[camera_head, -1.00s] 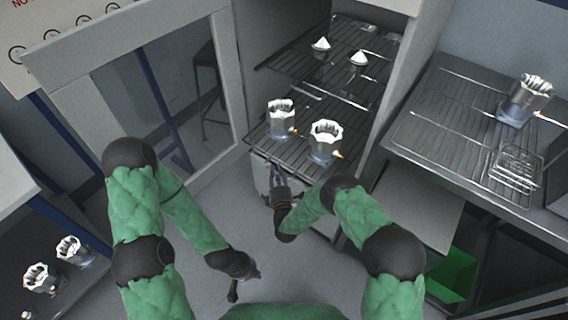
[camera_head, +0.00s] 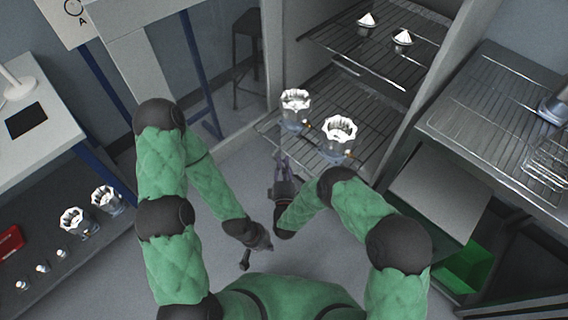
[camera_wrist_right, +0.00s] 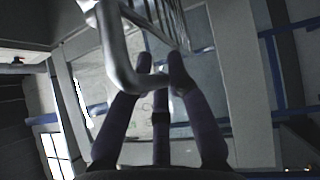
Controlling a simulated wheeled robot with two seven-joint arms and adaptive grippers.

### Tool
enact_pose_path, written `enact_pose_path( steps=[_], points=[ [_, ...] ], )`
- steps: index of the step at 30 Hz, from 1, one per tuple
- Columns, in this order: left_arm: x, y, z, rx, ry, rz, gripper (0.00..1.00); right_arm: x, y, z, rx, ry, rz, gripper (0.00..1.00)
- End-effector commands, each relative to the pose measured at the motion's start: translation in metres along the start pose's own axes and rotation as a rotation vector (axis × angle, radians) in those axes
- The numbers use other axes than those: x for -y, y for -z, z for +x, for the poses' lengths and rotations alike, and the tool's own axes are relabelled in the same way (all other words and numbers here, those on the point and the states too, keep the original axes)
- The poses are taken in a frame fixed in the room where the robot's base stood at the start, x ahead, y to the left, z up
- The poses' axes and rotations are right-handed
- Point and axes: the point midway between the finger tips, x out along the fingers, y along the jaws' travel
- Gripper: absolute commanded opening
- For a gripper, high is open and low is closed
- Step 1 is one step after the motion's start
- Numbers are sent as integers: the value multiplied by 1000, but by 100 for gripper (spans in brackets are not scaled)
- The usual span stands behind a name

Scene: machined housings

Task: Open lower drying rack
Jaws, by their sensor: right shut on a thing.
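The lower drying rack (camera_head: 318,150) is a wire shelf that sticks out of the open cabinet in the head view. Two shiny, notched metal housings stand upright on it, a left one (camera_head: 295,110) and a right one (camera_head: 338,135). My right gripper (camera_head: 281,160) is at the rack's front edge, and in the right wrist view its fingers (camera_wrist_right: 160,75) are shut on a bent metal bar (camera_wrist_right: 118,60), which looks like part of the rack. My left gripper (camera_head: 245,264) hangs low over the floor, empty; its fingertips are too small to judge.
An upper rack (camera_head: 340,42) inside the cabinet holds two cone-topped parts (camera_head: 402,40). A wire-topped bench (camera_head: 480,120) stands at the right. A left shelf holds two housings (camera_head: 75,222) and a red box (camera_head: 10,240). Grey floor (camera_head: 215,170) is open in front of the cabinet.

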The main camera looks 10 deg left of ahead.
Motion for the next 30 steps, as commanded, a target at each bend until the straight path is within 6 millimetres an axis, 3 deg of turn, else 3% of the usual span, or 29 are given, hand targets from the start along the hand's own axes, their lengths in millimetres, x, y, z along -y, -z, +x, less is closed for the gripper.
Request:
enact_pose_path(
  steps=[5, 6, 8, 20, 26, 30],
  points=[
    [0, 0, 0, 0, 0, 0, 0, 2, 0, -1, 0, 5, -2, 0],
    [0, 0, 0, 0, 0, 0, 0, 2, 0, -1, 0, 5, -2, 26],
    [0, 0, 0, 0, 0, 0, 0, 2, 0, -1, -1, 5, -2, 43],
    [0, 0, 0, 0, 0, 0, 0, 1, 0, -4, -1, 2, -1, 44],
    [0, 0, 0, 0, 0, 0, 0, 1, 1, -30, -4, 5, -2, 44],
    [0, 0, 0, 0, 0, 0, 0, 2, 1, -59, -4, 6, -1, 44]
  ],
)
